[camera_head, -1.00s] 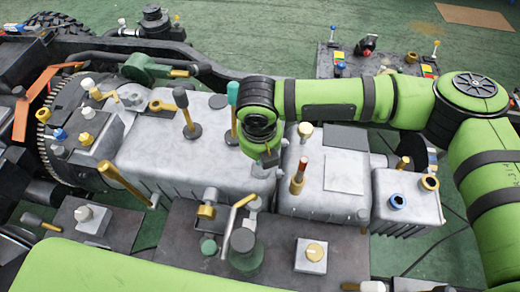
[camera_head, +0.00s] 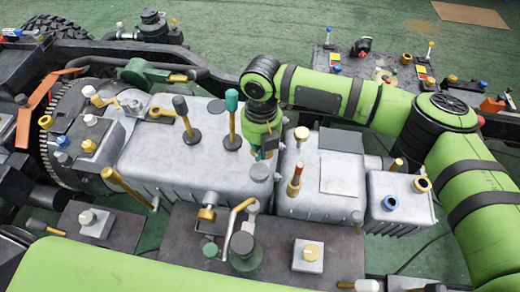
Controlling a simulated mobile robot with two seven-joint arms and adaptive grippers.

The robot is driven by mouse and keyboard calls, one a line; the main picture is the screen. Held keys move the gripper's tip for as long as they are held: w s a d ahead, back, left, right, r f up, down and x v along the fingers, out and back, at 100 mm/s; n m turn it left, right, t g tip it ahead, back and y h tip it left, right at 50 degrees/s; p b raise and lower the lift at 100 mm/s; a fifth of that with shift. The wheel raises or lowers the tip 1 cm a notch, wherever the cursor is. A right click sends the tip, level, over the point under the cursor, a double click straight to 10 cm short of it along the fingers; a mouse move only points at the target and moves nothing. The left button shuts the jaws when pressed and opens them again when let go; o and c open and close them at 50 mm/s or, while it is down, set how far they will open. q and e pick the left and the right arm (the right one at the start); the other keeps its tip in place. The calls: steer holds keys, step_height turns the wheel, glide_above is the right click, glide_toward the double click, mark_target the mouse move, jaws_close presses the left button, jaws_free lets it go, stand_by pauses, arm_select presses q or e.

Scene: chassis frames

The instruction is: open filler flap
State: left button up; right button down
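My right gripper (camera_head: 265,150) points down below the green wrist, over the gap between two grey housings. Its fingers are small and dark, and I cannot tell whether they are open or shut. A round grey cap (camera_head: 260,172) sits just below it in the picture; contact cannot be judged. I cannot tell which part is the filler flap.
The large grey housing (camera_head: 185,165) carries a black-knobbed lever (camera_head: 184,115) and a green-knobbed lever (camera_head: 232,115), the latter close beside my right wrist. A red-tipped post (camera_head: 296,180) stands on the right housing (camera_head: 310,203).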

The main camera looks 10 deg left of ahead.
steer(key=shift+r, duration=0.15)
step_height(320, 180, up, 12)
steer(key=w, duration=0.1)
stand_by(0.4)
